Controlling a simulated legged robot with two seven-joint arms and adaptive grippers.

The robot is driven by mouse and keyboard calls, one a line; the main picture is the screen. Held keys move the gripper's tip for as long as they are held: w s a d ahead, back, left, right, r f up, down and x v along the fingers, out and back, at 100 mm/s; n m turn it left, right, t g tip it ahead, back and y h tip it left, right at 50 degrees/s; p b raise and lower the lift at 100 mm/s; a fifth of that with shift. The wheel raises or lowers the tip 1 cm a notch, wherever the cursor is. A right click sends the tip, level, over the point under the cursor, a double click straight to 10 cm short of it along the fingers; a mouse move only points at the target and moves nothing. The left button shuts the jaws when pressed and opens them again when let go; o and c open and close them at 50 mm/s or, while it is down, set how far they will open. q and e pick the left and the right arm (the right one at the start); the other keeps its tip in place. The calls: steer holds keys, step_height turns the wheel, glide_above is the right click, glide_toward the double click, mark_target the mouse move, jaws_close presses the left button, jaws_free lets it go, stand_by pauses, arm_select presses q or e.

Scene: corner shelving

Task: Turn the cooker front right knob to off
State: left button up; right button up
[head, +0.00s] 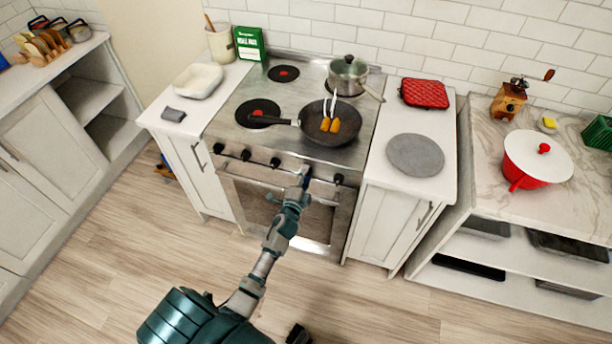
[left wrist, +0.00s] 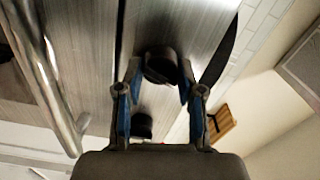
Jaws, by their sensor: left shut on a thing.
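The cooker (head: 290,110) stands against the tiled wall with a row of dark knobs along its front panel. My left gripper (head: 305,174) is at this panel, at the knob second from the right, which it mostly hides in the head view. In the left wrist view my left gripper (left wrist: 160,88) has its blue fingers on either side of a dark round knob (left wrist: 160,66), shut on it. Another knob (left wrist: 142,125) shows lower in that view. The rightmost knob (head: 339,180) is free. My right gripper is not in view.
A frying pan (head: 330,124) with orange-yellow food is on the front right of the hob, a steel pot (head: 347,75) behind it. Two left burners glow red. The oven handle (left wrist: 48,75) runs close beside my gripper. White counters flank the cooker; the floor in front is clear.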

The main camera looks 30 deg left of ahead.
arm_select(q)
steer(key=n, duration=0.3)
steer(key=shift+a+f+p, duration=0.15)
steer(key=shift+a+p, duration=0.05)
steer(key=shift+p, duration=0.1)
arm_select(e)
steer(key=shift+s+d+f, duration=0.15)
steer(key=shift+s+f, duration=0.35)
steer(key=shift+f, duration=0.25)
arm_select(q)
steer(key=shift+s+n, duration=0.1)
steer(key=shift+n, duration=0.2)
steer(key=shift+f, duration=0.1)
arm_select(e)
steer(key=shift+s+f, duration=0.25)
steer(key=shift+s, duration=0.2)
arm_select(q)
steer(key=o, duration=1.1)
steer(key=shift+o, duration=0.2)
steer(key=v, duration=1.2)
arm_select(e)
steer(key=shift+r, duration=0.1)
